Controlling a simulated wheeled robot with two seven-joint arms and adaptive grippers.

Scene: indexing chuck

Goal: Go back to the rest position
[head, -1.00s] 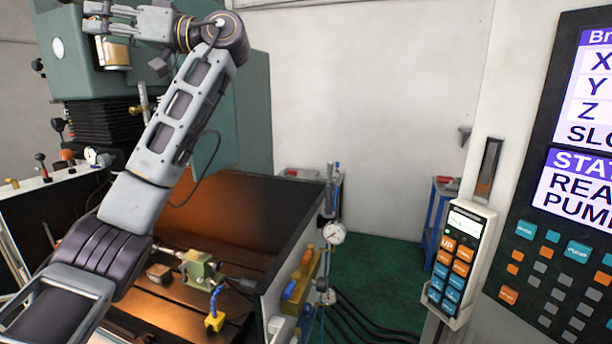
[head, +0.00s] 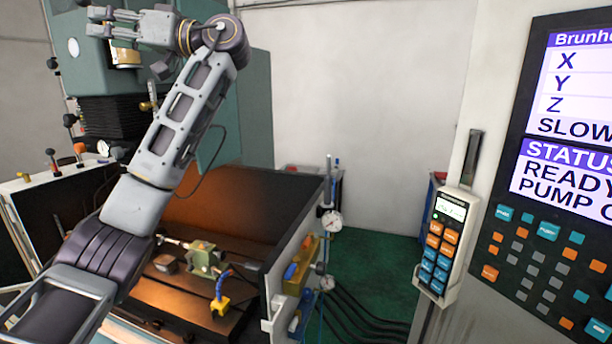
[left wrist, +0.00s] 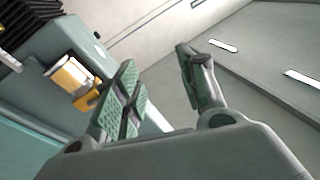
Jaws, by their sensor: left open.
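My left gripper (head: 108,22) is at the top left of the head view, at the end of my raised arm. It is open and empty, in front of the green machine head. In the left wrist view its two fingers (left wrist: 160,95) stand apart with nothing between them. The indexing chuck (head: 205,258) appears to be the small green unit on the machine table (head: 190,290), well below the gripper and apart from it. My right gripper is in neither view.
A handheld pendant (head: 446,243) hangs beside the large control panel (head: 560,200) at the right. A dial gauge (head: 332,221) and yellow holders (head: 298,270) sit on the machine's side. The green floor (head: 375,260) in the middle shows free room; hoses cross its front.

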